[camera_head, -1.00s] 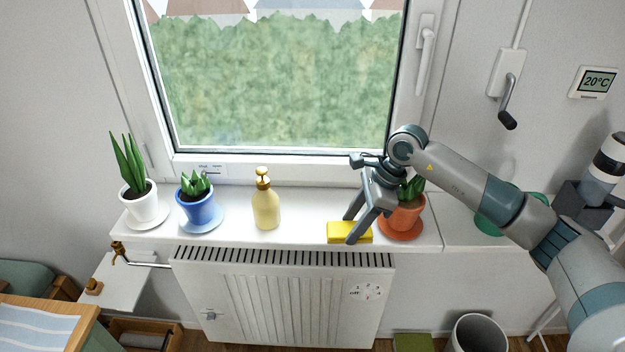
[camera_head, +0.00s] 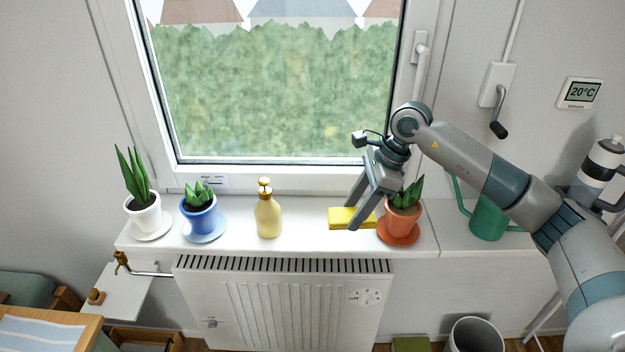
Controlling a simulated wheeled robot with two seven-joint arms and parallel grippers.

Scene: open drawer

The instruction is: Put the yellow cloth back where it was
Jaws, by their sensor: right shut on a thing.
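The yellow cloth (camera_head: 343,219), a folded flat block, is over the white windowsill (camera_head: 300,238), between the soap bottle and the orange plant pot. My right gripper (camera_head: 357,209) reaches down from the upper right and is shut on the cloth; one finger crosses its front right part. I cannot tell whether the cloth touches the sill or is slightly above it. My left gripper is not in view.
The orange pot (camera_head: 401,222) stands close to the right of the cloth. The soap bottle (camera_head: 267,215), blue pot (camera_head: 201,217) and white pot (camera_head: 144,213) stand left. A green watering can (camera_head: 487,222) is right. A radiator (camera_head: 285,305) is below the sill.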

